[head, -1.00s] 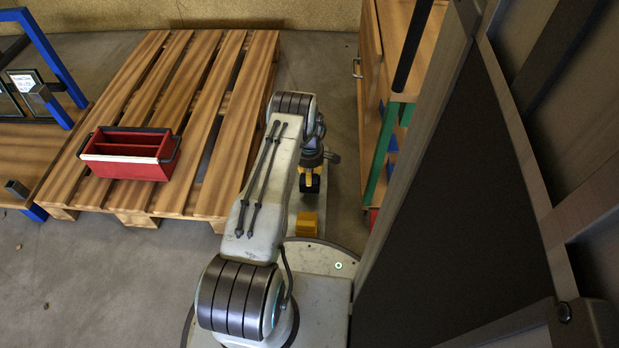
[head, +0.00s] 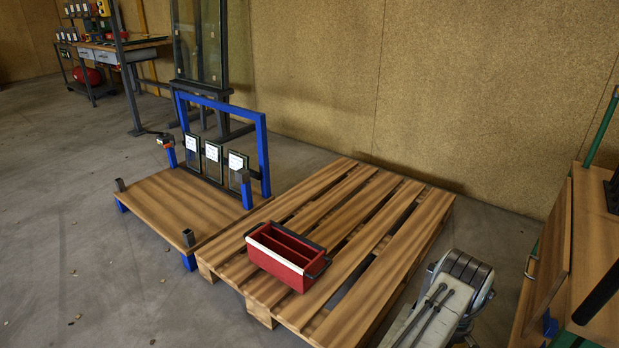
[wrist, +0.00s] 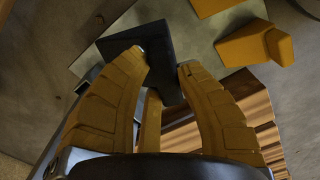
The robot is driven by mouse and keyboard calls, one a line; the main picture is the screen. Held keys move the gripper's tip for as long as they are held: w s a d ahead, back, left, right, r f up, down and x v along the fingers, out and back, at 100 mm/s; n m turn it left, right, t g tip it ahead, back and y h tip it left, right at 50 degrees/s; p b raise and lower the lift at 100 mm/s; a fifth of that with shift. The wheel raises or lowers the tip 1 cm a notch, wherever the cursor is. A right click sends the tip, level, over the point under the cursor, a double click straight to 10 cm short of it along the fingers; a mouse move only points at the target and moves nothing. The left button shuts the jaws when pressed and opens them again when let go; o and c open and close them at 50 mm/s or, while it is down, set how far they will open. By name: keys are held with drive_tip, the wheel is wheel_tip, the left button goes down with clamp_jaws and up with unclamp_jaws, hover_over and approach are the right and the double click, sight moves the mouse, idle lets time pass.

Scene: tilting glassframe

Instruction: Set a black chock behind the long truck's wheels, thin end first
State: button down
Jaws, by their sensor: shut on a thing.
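My gripper is outside the head view, where only part of my arm shows at the lower right.
A slatted pallet (head: 385,228) bears a red toolbox (head: 285,260), close to the cart's right side. Two yellow blocks (wrist: 257,45) show in the wrist view. A wooden cabinet (head: 548,265) stands at right, a tall glass frame (head: 200,45) behind.

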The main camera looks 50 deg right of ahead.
drive_tip(key=shift+a+m, duration=0.3)
drive_tip(key=shift+m, duration=0.7)
drive_tip(key=w+a+r+m, duration=0.2)
drive_tip(key=a+r+m, duration=0.1)
drive_tip(key=a+m, duration=0.6)
drive_tip(key=w+a+r+n, duration=0.2)
drive_tip(key=w+a+r, duration=0.25)
drive_tip(key=w, duration=0.55)
drive_tip(key=w+a+r+n, duration=0.25)
drive_tip(key=w+r, duration=0.35)
drive_tip(key=w, duration=0.4)
drive_tip(key=w+a+r+n, duration=0.1)
drive_tip(key=w+a+r, duration=0.35)
drive_tip(key=w, duration=0.65)
drive_tip(key=w+a+r+n, duration=0.3)
drive_tip(key=w+a, duration=0.2)
drive_tip(key=a, duration=0.5)
drive_tip(key=w+a+r+n, duration=0.3)
drive_tip(key=w+a+r, duration=0.15)
drive_tip(key=a, duration=0.55)
drive_tip(key=w+a+r+n, duration=0.3)
drive_tip(key=w+a, duration=0.2)
drive_tip(key=a, duration=0.5)
wheel_tip(320, 180, up, 27)
drive_tip(key=s+p, duration=0.1)
drive_tip(key=p, duration=3.5)
drive_tip(key=shift+s+f, duration=0.2)
drive_tip(key=shift+s, duration=0.2)
